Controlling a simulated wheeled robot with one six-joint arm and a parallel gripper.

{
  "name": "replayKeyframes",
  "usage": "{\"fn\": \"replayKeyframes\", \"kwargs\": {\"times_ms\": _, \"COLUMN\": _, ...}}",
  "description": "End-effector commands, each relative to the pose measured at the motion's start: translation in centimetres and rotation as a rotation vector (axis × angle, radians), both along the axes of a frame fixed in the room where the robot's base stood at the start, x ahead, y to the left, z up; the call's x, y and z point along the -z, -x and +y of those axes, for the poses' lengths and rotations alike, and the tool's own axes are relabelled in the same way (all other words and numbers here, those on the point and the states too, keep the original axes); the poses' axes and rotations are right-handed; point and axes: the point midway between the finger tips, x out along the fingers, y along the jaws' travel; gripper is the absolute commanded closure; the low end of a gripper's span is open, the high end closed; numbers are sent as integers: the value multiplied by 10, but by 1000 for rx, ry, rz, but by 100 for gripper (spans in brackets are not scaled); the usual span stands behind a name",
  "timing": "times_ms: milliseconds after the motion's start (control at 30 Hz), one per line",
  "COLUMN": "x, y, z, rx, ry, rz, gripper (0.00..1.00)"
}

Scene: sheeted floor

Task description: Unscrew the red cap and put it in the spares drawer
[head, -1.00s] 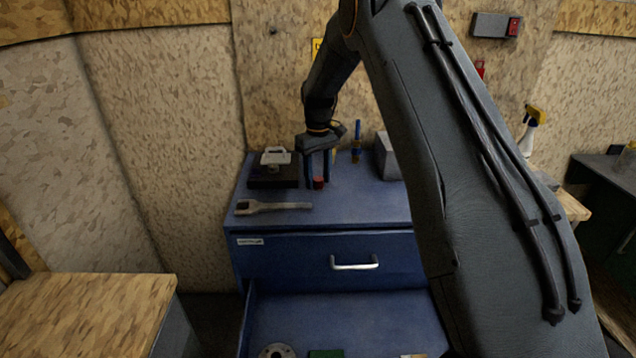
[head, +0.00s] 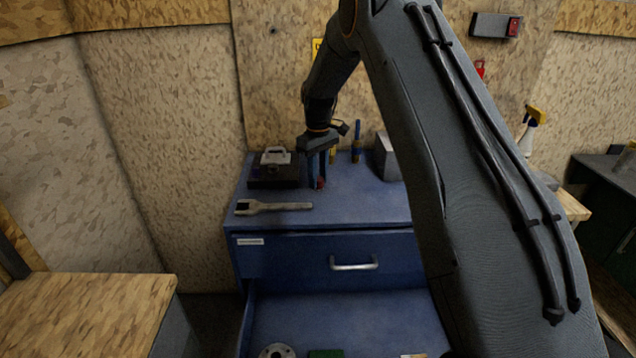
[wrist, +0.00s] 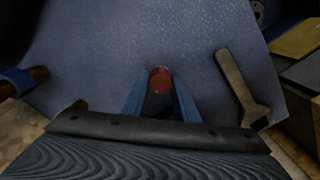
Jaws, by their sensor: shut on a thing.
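The red cap (head: 320,183) is on the blue cabinet top, between the fingertips of my gripper (head: 317,182). In the wrist view, the cap (wrist: 160,78) shows as a round red top with one blue finger of my gripper (wrist: 159,88) on each side. The gripper is shut on it. What the cap sits on is hidden beneath it. Below the closed upper drawer (head: 300,262), with a silver handle and an unreadable label, a lower blue drawer (head: 350,320) stands open. Which is the spares drawer I cannot tell.
A wrench (head: 272,207) lies at the top's front left. A dark box with a pale handled piece (head: 275,157) stands behind it. A blue-and-orange tool (head: 356,145) and a grey block (head: 386,157) stand to the right. The open drawer holds a grey disc (head: 277,352) and a green piece (head: 326,354).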

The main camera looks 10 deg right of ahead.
Motion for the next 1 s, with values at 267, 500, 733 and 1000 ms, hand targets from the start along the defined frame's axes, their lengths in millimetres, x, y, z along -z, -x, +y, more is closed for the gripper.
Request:
{"fn": "replayKeyframes", "kwargs": {"times_ms": 267, "x": 0, "y": 0, "z": 0, "rx": -359, "ry": 0, "rz": 0, "gripper": 100}}
{"fn": "replayKeyframes", "kwargs": {"times_ms": 500, "x": 0, "y": 0, "z": 0, "rx": -668, "ry": 0, "rz": 0, "gripper": 100}}
{"fn": "replayKeyframes", "kwargs": {"times_ms": 733, "x": 0, "y": 0, "z": 0, "rx": -963, "ry": 0, "rz": 0, "gripper": 100}}
{"fn": "replayKeyframes", "kwargs": {"times_ms": 1000, "x": 0, "y": 0, "z": 0, "rx": -1309, "ry": 0, "rz": 0, "gripper": 100}}
